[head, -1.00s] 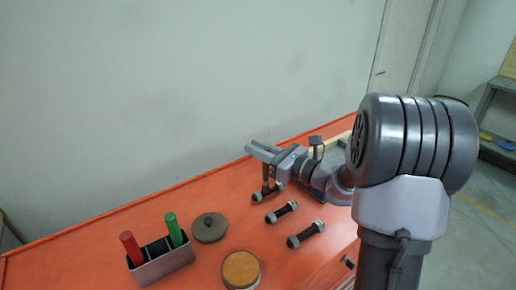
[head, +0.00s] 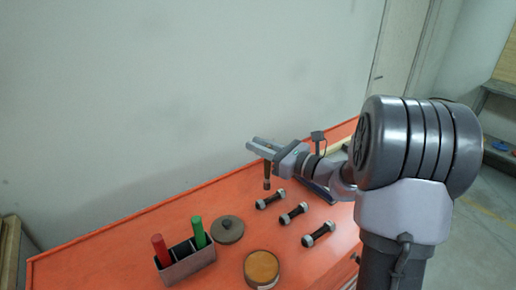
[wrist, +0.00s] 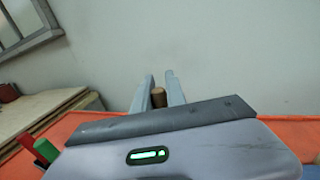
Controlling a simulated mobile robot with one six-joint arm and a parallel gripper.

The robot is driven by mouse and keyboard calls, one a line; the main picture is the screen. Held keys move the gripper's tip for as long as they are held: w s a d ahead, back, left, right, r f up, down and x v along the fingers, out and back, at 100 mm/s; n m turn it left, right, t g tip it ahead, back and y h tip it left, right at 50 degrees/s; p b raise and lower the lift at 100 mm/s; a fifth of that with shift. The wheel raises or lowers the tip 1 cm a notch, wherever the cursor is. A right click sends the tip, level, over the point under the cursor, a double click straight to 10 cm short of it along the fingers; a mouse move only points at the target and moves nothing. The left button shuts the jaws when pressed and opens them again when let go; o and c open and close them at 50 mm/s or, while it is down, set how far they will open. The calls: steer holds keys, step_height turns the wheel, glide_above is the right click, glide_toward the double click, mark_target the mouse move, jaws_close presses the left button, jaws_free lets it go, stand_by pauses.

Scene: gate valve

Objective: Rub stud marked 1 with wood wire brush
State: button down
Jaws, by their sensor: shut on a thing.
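My gripper (head: 262,146) is shut on the brown wood wire brush (head: 267,172), which hangs down from the jaws. In the wrist view the brush's handle top (wrist: 158,97) shows between the two fingers. The brush's lower end is just behind the far stud (head: 270,199) in the picture; a small gap seems to show, but I cannot tell contact for certain. A middle stud (head: 293,214) and a near stud (head: 318,234) lie in a row with it, dark with grey nuts at the ends. No number marks are readable.
A grey holder (head: 187,266) with a red stick (head: 160,250) and a green stick (head: 198,232) stands at the left of the orange bench (head: 110,240). A grey round lid (head: 229,229) and a round tin (head: 262,268) with a yellow-brown top lie between it and the studs. A wall stands behind.

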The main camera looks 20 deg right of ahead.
step_height(320, 180, up, 4)
steer(key=shift+f+p, duration=0.25)
steer(key=shift+p, duration=0.95)
